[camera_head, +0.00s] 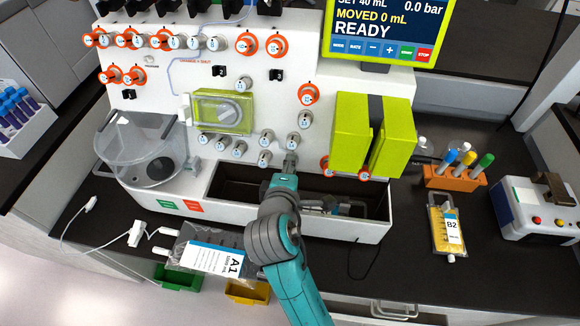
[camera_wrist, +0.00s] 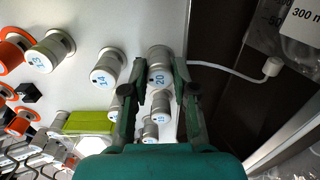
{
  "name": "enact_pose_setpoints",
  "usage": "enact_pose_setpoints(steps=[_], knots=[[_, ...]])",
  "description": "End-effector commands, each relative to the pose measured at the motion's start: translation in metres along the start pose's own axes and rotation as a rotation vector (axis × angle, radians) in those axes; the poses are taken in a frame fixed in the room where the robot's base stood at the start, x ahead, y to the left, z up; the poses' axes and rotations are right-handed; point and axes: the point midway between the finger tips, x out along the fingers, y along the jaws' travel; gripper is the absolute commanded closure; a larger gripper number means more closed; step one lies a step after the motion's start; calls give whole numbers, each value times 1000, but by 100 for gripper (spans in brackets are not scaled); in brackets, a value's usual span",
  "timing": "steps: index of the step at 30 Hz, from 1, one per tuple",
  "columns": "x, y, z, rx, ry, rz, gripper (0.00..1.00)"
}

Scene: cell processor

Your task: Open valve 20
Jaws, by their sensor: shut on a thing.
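Valve 20 (camera_wrist: 159,76) is a grey round knob with a blue number label on the white panel, and no orange ring shows around it. My gripper (camera_wrist: 160,70) has one finger on each side of this knob and is shut on it. In the head view my gripper (camera_head: 290,164) reaches the lower panel just above the dark recess, and its fingers and wrist mostly hide the knob. Valve 14 (camera_wrist: 104,76) is a similar knob beside it, apart from the left finger.
Other grey knobs (camera_head: 265,158) sit close by on the panel. The dark recess (camera_head: 235,185) lies below. A clear bowl (camera_head: 140,150) is at left, and green blocks (camera_head: 352,135) stick out at right. The screen (camera_head: 380,30) reads READY.

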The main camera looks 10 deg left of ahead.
Motion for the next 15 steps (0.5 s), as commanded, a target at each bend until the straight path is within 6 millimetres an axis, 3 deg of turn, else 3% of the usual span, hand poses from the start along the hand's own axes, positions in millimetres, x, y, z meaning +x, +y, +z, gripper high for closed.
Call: enact_pose_setpoints(steps=[3, 4, 6, 15], knots=[[0, -1, 0, -1, 0, -2, 100], [0, -1, 0, -1, 0, -2, 68], [0, -1, 0, -1, 0, -2, 50], [0, 0, 0, 0, 0, -1, 47]])
